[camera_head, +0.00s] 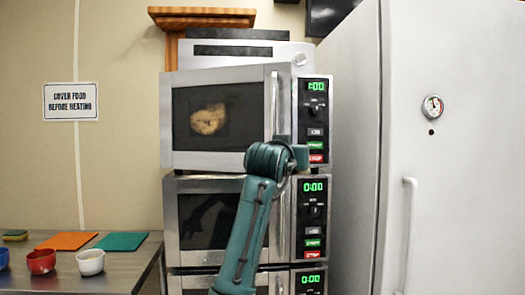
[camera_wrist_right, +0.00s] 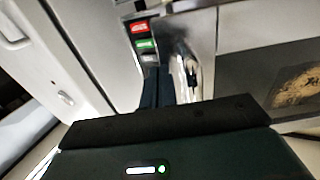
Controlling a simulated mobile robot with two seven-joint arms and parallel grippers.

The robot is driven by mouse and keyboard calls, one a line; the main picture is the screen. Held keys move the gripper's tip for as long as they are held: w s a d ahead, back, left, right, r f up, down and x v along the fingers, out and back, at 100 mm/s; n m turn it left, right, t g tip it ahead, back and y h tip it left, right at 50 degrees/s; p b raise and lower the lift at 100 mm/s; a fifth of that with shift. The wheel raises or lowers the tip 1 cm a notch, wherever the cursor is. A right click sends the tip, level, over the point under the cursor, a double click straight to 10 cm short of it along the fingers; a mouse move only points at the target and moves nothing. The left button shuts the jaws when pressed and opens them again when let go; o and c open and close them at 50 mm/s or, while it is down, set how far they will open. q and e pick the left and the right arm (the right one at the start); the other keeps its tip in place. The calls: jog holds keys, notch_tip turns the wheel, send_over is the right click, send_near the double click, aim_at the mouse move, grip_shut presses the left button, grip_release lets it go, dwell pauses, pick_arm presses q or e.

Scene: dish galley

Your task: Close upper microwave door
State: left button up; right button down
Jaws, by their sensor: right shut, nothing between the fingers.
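The upper microwave (camera_head: 312,125) is silver with a black control panel and a lit green display. Its door (camera_head: 185,158) has a dark window with a pale round food item behind it. The door looks flush or nearly so; I cannot tell whether a small gap is left. Its vertical handle (camera_head: 275,105) is at the door's right side and also shows in the right wrist view (camera_wrist_right: 188,72). My right gripper (camera_head: 291,152) is shut and empty at the handle's lower end, by the panel; its dark fingers (camera_wrist_right: 168,92) point at the front. Contact is unclear. My left gripper is out of view.
Two more microwaves, a middle one (camera_head: 312,222) and a lower one (camera_head: 311,280), are stacked below. A large white fridge (camera_head: 460,190) with a vertical handle stands close on the right. A steel counter (camera_head: 125,272) with bowls and coloured boards is at left.

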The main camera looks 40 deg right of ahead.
jog(key=w+d+n+t+y+p, duration=0.1)
jog(key=w+d+n+t+p, duration=0.1)
jog(key=w+d, duration=0.4)
jog(key=shift+d+t+y+p, duration=0.3)
jog(key=shift+d+p, duration=0.6)
jog(key=shift+d, duration=1)
